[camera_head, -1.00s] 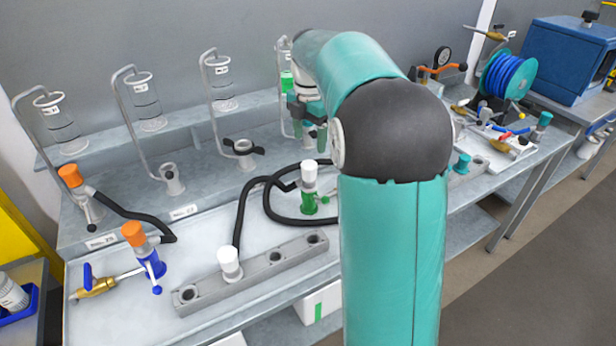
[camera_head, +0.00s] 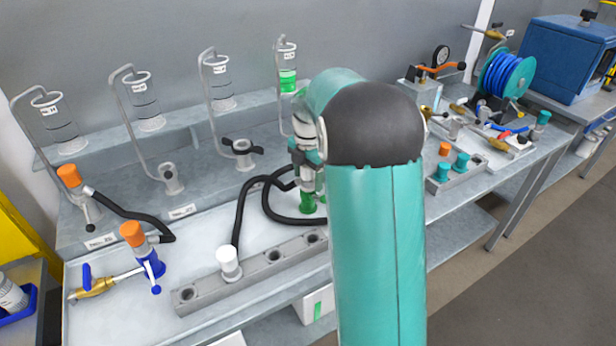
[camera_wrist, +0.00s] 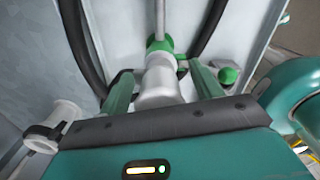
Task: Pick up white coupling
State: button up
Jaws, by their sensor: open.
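A white coupling (camera_wrist: 158,82) on a green fitting (camera_wrist: 160,45) shows between my fingers in the wrist view. In the head view the green base (camera_head: 308,203) shows below my gripper (camera_head: 308,158), which mostly hides the white part. My gripper (camera_wrist: 163,72) is open, with one green finger on each side of the coupling; I cannot tell if they touch it. Another white coupling (camera_head: 229,260) stands upright in a grey rail (camera_head: 270,270) at the front of the bench, with a black hose beside it.
Black hoses (camera_head: 268,205) loop around the green fitting. Orange-capped fittings (camera_head: 133,235) stand at left. A post with a black clamp (camera_head: 243,150) and glass cylinders on bent stands (camera_head: 222,85) stand behind. A blue hose reel (camera_head: 505,75) is at right.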

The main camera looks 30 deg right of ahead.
jog(key=c, duration=1.3)
jog(key=shift+o, duration=0.2)
jog(key=shift+r, duration=0.1)
jog(key=shift+r, duration=0.45)
notch_tip(320, 180, up, 2)
jog(key=shift+r, duration=0.2)
jog(key=s+a+r, duration=0.2)
jog(key=s+r, duration=0.2)
jog(key=s, duration=0.2)
jog(key=s+a+r, duration=0.2)
jog(key=s+r, duration=0.3)
jog(key=s, duration=0.2)
jog(key=shift+a+r, duration=0.25)
jog(key=shift+a, duration=0.05)
jog(key=shift+s, duration=0.1)
